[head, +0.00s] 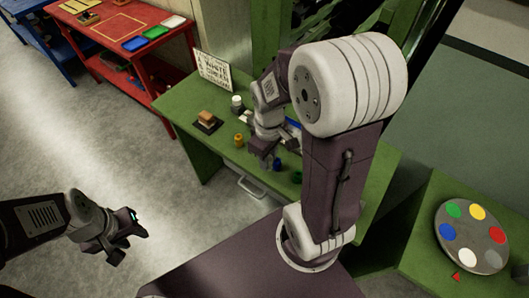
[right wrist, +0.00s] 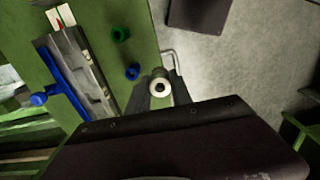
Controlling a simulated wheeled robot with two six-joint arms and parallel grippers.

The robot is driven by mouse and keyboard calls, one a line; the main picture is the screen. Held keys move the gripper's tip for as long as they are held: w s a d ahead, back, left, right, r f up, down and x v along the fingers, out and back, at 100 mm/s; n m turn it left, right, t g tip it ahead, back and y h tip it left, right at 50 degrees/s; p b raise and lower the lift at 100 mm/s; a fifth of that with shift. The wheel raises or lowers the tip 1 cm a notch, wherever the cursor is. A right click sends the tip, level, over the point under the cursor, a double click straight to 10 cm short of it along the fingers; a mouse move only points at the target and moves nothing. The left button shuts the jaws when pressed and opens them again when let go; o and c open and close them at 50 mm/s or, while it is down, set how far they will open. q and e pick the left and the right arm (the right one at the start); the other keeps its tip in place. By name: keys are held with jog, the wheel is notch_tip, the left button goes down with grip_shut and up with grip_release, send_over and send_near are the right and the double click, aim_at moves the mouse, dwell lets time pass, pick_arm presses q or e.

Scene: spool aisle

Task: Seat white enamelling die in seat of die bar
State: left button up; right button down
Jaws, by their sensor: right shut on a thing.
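The white enamelling die (right wrist: 160,86) is a pale ring with a dark centre, held between the fingers of my right gripper (right wrist: 161,90) in the right wrist view. In the head view my right gripper (head: 262,158) is over the green bench, near its front edge, and the die cannot be made out there. The die bar (right wrist: 88,82) is a grey bar with recesses beside a long blue part, left of the held die and apart from it. In the head view my arm largely hides it. My left gripper (head: 130,243) is open and empty over the floor.
A blue die (right wrist: 132,72) and a green die (right wrist: 119,34) stand on the green bench (head: 185,103). A yellow piece (head: 239,140), a white jar (head: 237,102) and a sign (head: 213,70) are farther left. A colour-spotted disc (head: 472,237) lies at right.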

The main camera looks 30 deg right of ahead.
dwell(0.3)
jog(key=w+a+f+m, duration=0.4)
jog(key=w+f, duration=0.1)
jog(key=w, duration=0.2)
jog(key=shift+f+m, duration=0.15)
jog(key=shift+m, duration=0.15)
jog(key=shift+a, duration=0.1)
